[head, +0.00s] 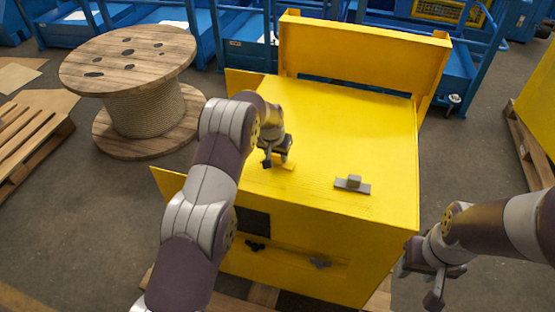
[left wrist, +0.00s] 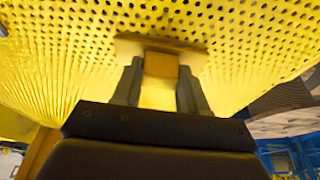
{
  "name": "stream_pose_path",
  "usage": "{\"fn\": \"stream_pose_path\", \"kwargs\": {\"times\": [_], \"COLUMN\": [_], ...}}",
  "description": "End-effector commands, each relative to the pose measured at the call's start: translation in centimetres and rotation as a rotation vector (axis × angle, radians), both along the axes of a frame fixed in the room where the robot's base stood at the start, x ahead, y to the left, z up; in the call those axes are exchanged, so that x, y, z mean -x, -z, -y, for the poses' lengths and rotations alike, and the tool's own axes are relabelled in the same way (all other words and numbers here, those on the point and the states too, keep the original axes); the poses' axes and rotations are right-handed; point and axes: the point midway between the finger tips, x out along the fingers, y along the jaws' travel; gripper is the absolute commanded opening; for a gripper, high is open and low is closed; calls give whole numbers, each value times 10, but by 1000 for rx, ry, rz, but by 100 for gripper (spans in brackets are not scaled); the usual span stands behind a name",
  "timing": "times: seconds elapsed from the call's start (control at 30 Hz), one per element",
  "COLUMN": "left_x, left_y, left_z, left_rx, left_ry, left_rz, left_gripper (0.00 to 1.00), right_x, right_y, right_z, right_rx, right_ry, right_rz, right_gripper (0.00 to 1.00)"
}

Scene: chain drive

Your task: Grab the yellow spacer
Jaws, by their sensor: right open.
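The yellow spacer (head: 288,166) is a flat plate with a small block on top, lying on the yellow cabinet top (head: 340,130). In the left wrist view its block (left wrist: 161,66) sits between my left gripper's two fingers, with no clear gap at either side. My left gripper (head: 275,160) points down at the cabinet top and is shut on the block; it hides part of the spacer in the head view. My right gripper (head: 436,282) is open and empty, low beside the cabinet's right front edge.
A grey part (head: 352,185) of similar shape lies on the cabinet top to the right. A raised yellow panel (head: 360,52) stands along the back edge. A wooden cable reel (head: 140,95) stands on the floor at left. Blue carts (head: 245,45) are behind.

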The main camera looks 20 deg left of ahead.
Motion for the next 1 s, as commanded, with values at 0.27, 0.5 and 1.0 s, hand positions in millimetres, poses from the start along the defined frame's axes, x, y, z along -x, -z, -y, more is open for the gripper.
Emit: {"fn": "stream_pose_path", "kwargs": {"times": [0.27,0.5,1.0], "left_x": [0,-1,19], "left_y": [-1,-17,-92], "left_z": [0,0,87], "left_rx": [0,0,0], "left_ry": [0,0,4], "left_rz": [2,4,4], "left_gripper": [7,7,7], "right_x": [0,0,0], "right_y": [0,9,41], "right_z": [0,0,0], "right_rx": [0,0,0], "right_ry": [0,0,0], "right_rz": [0,0,0], "right_gripper": [43,43,43]}}
